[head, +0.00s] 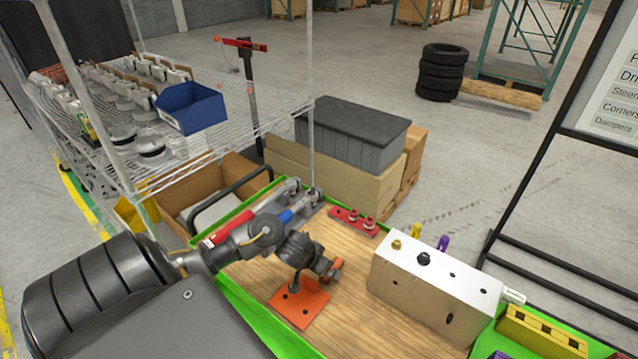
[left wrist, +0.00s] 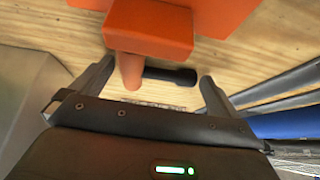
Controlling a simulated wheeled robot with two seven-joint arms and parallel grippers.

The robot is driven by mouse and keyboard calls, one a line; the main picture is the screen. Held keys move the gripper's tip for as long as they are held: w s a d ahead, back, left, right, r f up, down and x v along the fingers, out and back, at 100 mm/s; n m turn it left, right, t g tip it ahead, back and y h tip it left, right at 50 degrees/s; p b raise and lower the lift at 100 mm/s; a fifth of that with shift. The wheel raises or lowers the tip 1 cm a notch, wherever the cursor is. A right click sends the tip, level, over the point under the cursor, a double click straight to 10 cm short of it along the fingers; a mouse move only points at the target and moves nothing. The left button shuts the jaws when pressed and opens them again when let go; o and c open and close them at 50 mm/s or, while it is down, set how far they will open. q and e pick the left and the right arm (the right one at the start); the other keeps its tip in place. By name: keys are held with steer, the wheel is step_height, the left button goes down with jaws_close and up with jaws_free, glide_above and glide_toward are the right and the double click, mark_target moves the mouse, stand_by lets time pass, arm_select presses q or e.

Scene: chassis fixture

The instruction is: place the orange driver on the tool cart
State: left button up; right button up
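My left gripper (head: 315,278) is low over the wooden worktop with a green rim (head: 232,287), which looks like the tool cart. The orange driver (head: 336,267) shows only in part beside the gripper in the head view. In the left wrist view its orange body (left wrist: 150,30) and a short orange cylinder (left wrist: 131,70) show, the cylinder between the fingers. A black rod (left wrist: 172,75) lies beside the cylinder; I cannot tell whether it belongs to the driver. The fingers (left wrist: 158,78) are apart, with gaps to the orange cylinder. My right gripper is not in view.
An orange plate with holes (head: 299,302) lies beside the gripper. A metal block (head: 435,285) stands to the right. A yellow block (head: 540,335) is at far right. Bare wood lies in front.

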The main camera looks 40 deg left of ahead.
arm_select(q)
steer(key=shift+r, duration=0.1)
steer(key=shift+r, duration=0.3)
steer(key=p+v, duration=0.8)
steer(key=v, duration=0.2)
steer(key=shift+s+r, duration=0.15)
steer(key=shift+r, duration=0.2)
steer(key=shift+s+r+p, duration=0.3)
steer(key=shift+r+p, duration=0.1)
steer(key=shift+d+f, duration=0.1)
